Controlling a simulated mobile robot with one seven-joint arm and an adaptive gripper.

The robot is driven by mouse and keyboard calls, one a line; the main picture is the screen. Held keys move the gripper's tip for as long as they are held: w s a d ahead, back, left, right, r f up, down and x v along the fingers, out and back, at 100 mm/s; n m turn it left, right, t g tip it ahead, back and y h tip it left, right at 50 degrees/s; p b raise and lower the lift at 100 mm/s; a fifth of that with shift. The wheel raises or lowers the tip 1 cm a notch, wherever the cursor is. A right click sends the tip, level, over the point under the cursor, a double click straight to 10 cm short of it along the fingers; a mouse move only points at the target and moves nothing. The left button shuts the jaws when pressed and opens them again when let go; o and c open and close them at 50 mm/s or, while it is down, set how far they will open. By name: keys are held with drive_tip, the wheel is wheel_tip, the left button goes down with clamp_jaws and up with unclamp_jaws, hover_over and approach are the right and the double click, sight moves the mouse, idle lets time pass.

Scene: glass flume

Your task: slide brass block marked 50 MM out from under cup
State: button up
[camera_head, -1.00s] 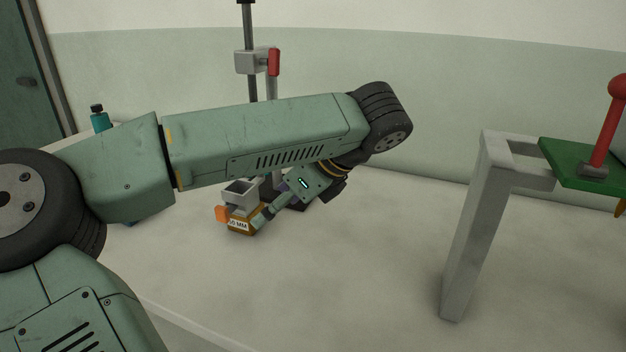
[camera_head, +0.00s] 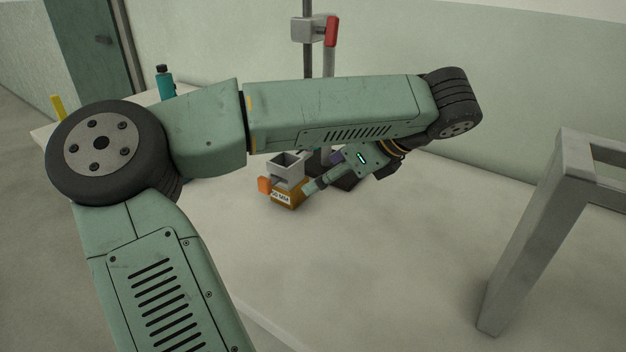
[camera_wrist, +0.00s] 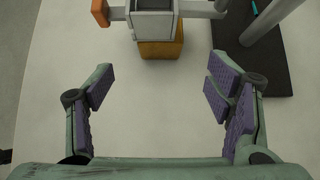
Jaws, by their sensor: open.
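The brass block (camera_head: 287,201) with a white label reading 50 MM stands on the pale bench, under a small grey square cup (camera_head: 287,170). In the wrist view, the block (camera_wrist: 161,50) shows below the cup (camera_wrist: 153,23) at the top, and the cup hides much of it. An orange piece (camera_head: 264,184) sits at the cup's left side. My gripper (camera_wrist: 158,88) is open and empty, with purple-padded fingers spread wide. The block lies ahead of the fingertips, between their lines and apart from them. In the head view, my gripper (camera_head: 312,188) is right of the block.
A stand with a grey clamp (camera_head: 308,29) and red handle (camera_head: 331,31) rises behind; its dark base (camera_wrist: 275,75) is right of the block in the wrist view. A teal bottle (camera_head: 166,83) stands behind my arm. A grey frame (camera_head: 570,180) stands right. The front bench is clear.

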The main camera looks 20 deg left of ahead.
sight(301, 204)
drive_tip(key=p+x, duration=0.2)
drive_tip(key=x, duration=0.7)
drive_tip(key=shift+c, duration=0.4)
clamp_jaws()
idle(0.5)
